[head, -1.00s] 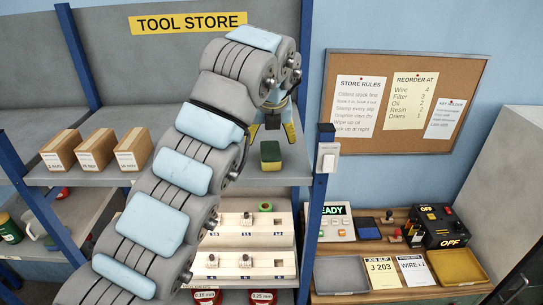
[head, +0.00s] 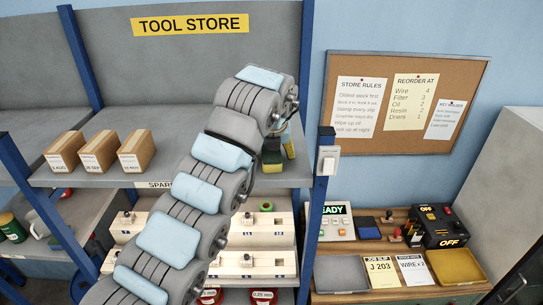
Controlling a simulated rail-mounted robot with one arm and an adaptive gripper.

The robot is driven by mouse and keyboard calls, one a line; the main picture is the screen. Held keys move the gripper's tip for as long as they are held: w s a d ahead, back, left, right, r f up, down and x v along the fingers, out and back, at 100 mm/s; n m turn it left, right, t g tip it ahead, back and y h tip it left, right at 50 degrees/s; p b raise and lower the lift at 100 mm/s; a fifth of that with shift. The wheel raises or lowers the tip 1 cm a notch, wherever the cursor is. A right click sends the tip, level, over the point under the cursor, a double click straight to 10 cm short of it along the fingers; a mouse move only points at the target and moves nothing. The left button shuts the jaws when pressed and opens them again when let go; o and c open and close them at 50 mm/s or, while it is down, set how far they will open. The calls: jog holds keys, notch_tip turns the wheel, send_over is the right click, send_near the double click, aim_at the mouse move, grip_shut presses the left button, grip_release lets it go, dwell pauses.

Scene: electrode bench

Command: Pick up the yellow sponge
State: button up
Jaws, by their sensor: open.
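The yellow sponge (head: 272,167) with a dark green layer sits on the upper grey shelf near its right end in the head view. My gripper (head: 275,148) is open and points down at the sponge, with a yellow-tipped finger showing at its right. The other finger and part of the sponge's top are hard to make out behind my arm. I cannot tell whether the fingers touch the sponge.
Small cardboard boxes (head: 98,150) stand to the left on the same shelf. A blue post (head: 319,190) rises close to the right of the sponge.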

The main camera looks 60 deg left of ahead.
jog(key=shift+c, duration=0.2)
jog(key=c, duration=0.8)
notch_tip(320, 180, up, 9)
jog(key=shift+f+b, duration=0.2)
jog(key=shift+b, duration=0.6)
jog(key=shift+r+p, duration=0.7)
jog(key=shift+r, duration=0.05)
jog(key=c, duration=0.3)
